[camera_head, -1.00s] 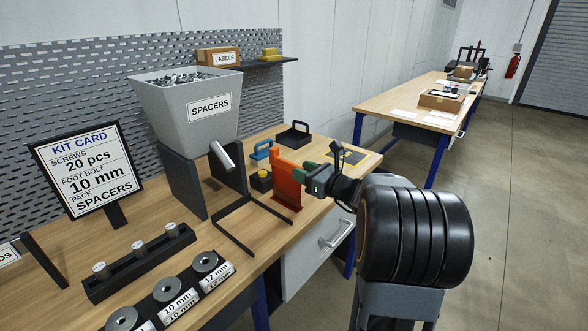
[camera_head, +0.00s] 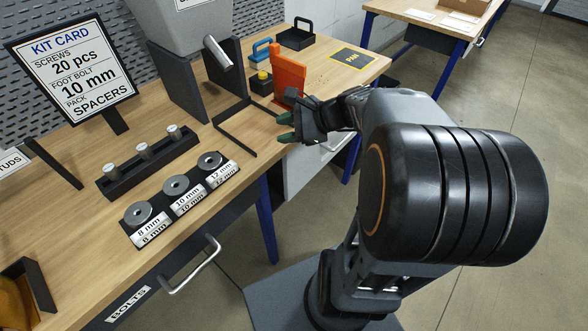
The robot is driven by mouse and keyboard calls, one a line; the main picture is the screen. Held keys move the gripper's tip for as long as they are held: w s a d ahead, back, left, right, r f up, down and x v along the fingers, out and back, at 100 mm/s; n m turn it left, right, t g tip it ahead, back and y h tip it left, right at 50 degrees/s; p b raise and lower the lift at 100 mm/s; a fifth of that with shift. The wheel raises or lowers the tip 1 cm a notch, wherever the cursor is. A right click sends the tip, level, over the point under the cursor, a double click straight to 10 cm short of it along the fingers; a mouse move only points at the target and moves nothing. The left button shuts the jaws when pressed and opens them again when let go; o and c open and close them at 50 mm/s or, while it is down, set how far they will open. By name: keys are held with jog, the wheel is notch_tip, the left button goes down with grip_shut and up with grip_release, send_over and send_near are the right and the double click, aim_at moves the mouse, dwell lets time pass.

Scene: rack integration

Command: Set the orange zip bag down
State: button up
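The orange zip bag (camera_head: 289,72) stands upright on the wooden bench, right of the hopper's metal chute. My gripper (camera_head: 285,128) is near the bench's front edge, nearer the camera than the bag and apart from it. Its two green-tipped fingers are spread with nothing between them. The bag's lower right side is close to my gripper in the picture, but a gap shows.
A yellow-topped dark block (camera_head: 262,82) and a blue-handled item (camera_head: 262,50) stand beside the bag. A black handled tray (camera_head: 296,36) and a yellow-bordered pad (camera_head: 353,58) lie behind. A black frame (camera_head: 232,130) and bolt holders (camera_head: 150,160) lie to the left.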

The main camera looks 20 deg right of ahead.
jog(key=s+a+f+n+g+h, duration=0.1)
jog(key=s+n+h, duration=0.3)
jog(key=n, duration=0.5)
jog(key=s+a+f+n+g+h, duration=0.2)
jog(key=s+f+n+g+h, duration=0.1)
jog(key=n, duration=0.7)
jog(key=s+f+h, duration=0.1)
jog(key=s+h, duration=0.1)
jog(key=s, duration=0.1)
notch_tip(320, 180, up, 8)
jog(key=p, duration=0.7)
jog(key=shift+s, duration=0.1)
